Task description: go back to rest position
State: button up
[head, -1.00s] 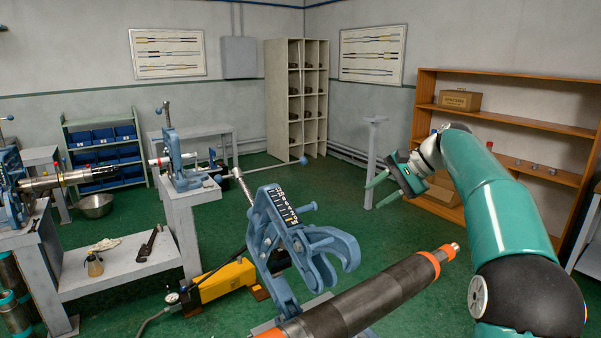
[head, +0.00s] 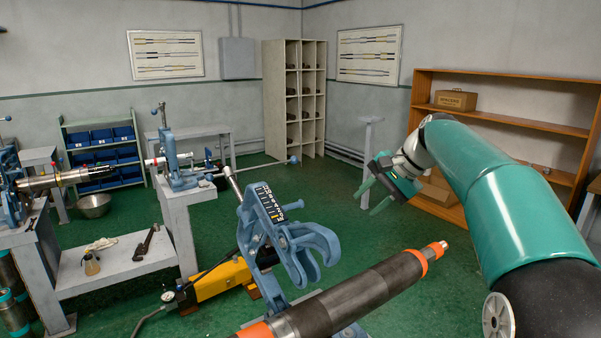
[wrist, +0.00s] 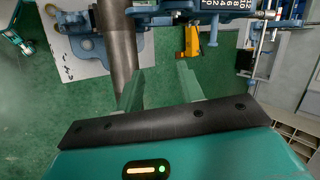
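My gripper (head: 373,199) is on the end of my teal arm, right of centre in the head view. Its two green fingers are spread apart. The wrist view shows the fingers (wrist: 158,88) apart with nothing held between them. A dark pipe (head: 345,301) with orange bands lies in the foreground, below and left of the gripper in the head view. A blue pipe vise (head: 286,235) with a scale plate stands at the pipe, with its hooked jaw open. In the wrist view the pipe (wrist: 121,45) runs behind the left finger, apart from it as far as I can tell.
A wooden shelf (head: 512,118) stands behind my arm at right. A grey stand (head: 368,150) is just behind the gripper. A yellow pump (head: 219,279) lies on the floor left of the vise. A workbench (head: 120,262) with another vise is at left. Green floor between is clear.

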jog(key=s+f+n+h, duration=0.2)
jog(key=s+f, duration=0.2)
jog(key=s, duration=0.7)
jog(key=s+f+n+t+h, duration=0.1)
jog(key=s+f, duration=0.4)
jog(key=s, duration=0.6)
jog(key=s+f+n+h, duration=0.3)
jog(key=s+f+n, duration=0.2)
jog(key=s, duration=0.7)
jog(key=shift+a+f+t, duration=0.15)
jog(key=shift+f+t, duration=0.1)
jog(key=shift+t, duration=0.15)
jog(key=shift+a, duration=0.15)
